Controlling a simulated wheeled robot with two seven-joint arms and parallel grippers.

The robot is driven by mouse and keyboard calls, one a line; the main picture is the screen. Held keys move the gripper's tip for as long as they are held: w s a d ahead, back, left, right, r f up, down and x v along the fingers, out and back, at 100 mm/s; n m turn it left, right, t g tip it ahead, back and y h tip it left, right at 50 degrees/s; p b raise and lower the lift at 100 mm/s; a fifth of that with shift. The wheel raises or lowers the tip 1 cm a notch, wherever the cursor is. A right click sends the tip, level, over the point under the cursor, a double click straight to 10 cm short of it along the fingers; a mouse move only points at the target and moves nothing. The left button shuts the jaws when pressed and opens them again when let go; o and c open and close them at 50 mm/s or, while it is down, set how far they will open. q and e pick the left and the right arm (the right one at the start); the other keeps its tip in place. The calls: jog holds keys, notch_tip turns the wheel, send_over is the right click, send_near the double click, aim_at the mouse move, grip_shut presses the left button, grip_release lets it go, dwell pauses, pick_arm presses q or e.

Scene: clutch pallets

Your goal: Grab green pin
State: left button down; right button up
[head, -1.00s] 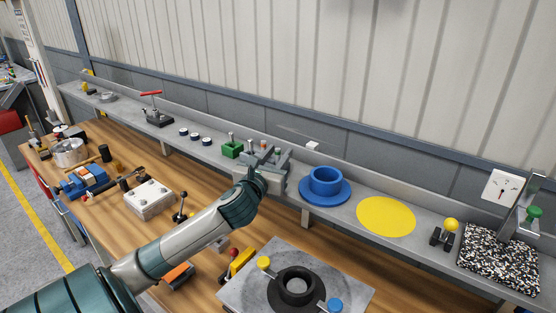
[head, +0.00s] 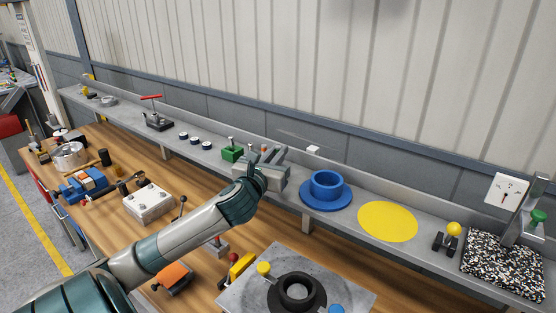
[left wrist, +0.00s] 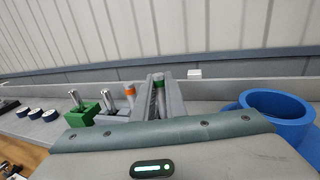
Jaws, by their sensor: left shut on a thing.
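The green pin (left wrist: 159,84), a metal pin with a green band at its top, stands between the two grey fingers of my left gripper (left wrist: 160,98) in the left wrist view. The gripper is shut on it. In the head view my left gripper (head: 273,155) is over the grey shelf, and the pin is hidden by the fingers. The lower end of the green pin is hidden. My right gripper is not in view.
A green block (head: 232,153) with a metal pin stands left of the gripper. A blue flanged ring (head: 326,190) and a yellow disc (head: 388,221) lie to its right on the shelf (head: 290,200). A wall stands close behind.

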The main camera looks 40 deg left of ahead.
pick_arm(q)
notch_tip(320, 180, up, 2)
jog(key=shift+r+b, duration=0.2)
jog(key=shift+b, duration=0.25)
jog(key=w+d+r+b, duration=0.2)
jog(key=d+r, duration=0.4)
jog(key=d, duration=0.5)
jog(key=shift+d+r, duration=0.25)
jog(key=shift+r, duration=0.1)
